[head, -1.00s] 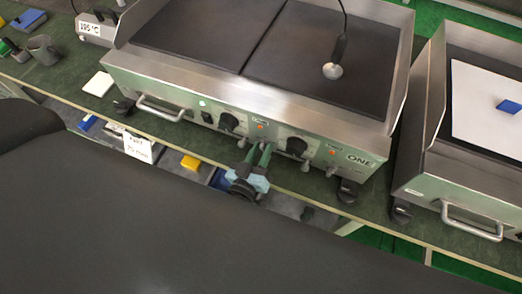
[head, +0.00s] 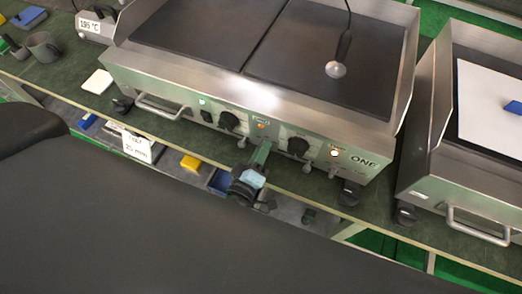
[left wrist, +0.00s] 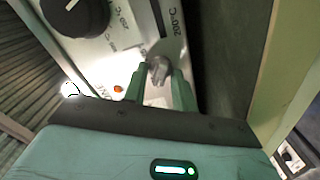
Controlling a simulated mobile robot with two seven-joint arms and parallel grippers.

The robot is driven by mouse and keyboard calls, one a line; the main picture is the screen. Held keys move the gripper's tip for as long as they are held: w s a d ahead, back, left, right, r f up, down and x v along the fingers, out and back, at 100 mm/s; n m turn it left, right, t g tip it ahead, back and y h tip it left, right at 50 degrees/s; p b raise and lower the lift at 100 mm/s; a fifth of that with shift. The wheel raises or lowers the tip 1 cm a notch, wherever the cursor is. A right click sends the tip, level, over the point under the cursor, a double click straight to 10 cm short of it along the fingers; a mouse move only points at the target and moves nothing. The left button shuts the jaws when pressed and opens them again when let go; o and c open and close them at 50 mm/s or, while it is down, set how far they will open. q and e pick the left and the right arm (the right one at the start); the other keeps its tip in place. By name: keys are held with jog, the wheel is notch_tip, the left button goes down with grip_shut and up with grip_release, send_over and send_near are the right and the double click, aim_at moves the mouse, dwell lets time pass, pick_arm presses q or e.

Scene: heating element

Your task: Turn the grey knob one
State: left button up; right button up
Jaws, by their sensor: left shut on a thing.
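The steel griddle marked ONE (head: 362,160) stands on the bench with a control panel on its front. My left gripper (head: 263,146) comes up from below to the middle of that panel. Its green fingers are shut on the small grey knob (left wrist: 159,67), one finger on each side, as the left wrist view shows. In the head view the gripper hides this knob. A black knob (head: 229,120) is left of the gripper, and another black knob (head: 298,146) is right of it. My right gripper is not in view.
A lit lamp (head: 335,152) is on the panel's right part. A second griddle (head: 490,160) stands to the right. A probe (head: 337,68) hangs over the hot plate. A handle (head: 160,107) juts out at the front left. A yellow block (head: 190,162) lies below the bench top.

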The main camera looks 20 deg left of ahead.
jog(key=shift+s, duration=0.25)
pick_arm(q)
jog(key=o, duration=0.7)
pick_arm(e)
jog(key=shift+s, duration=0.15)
pick_arm(q)
jog(key=shift+s, duration=0.1)
jog(key=s, duration=0.7)
jog(key=shift+s+a, duration=0.15)
jog(key=shift+s, duration=0.2)
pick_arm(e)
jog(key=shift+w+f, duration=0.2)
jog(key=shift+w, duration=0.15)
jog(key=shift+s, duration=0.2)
